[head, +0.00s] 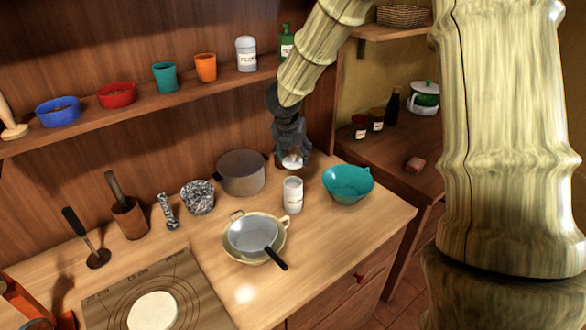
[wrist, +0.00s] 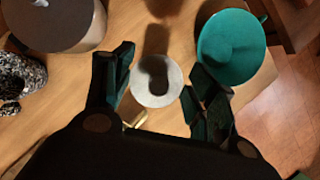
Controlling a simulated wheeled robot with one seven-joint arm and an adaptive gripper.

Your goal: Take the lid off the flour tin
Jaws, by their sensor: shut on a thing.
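A white tin (head: 292,196) with a small label, too small to read for sure, stands upright on the counter. Its top shows no raised lid. My gripper (head: 291,154) is above the tin, shut on a small white lid (head: 292,162), with a gap between lid and tin. In the wrist view a pale round disc (wrist: 157,82) with a dark patch shows between my fingers (wrist: 160,85); I cannot tell there how much is lid and how much is tin below. Another pale tin (head: 246,56), labelled with letters like FLOUR, stands on the shelf.
A teal bowl (head: 348,186) is right of the tin, and a grey-brown pot (head: 241,172) is left of it. A speckled mortar (head: 198,197) stands farther left. Bare counter (head: 335,228) shows at the front right.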

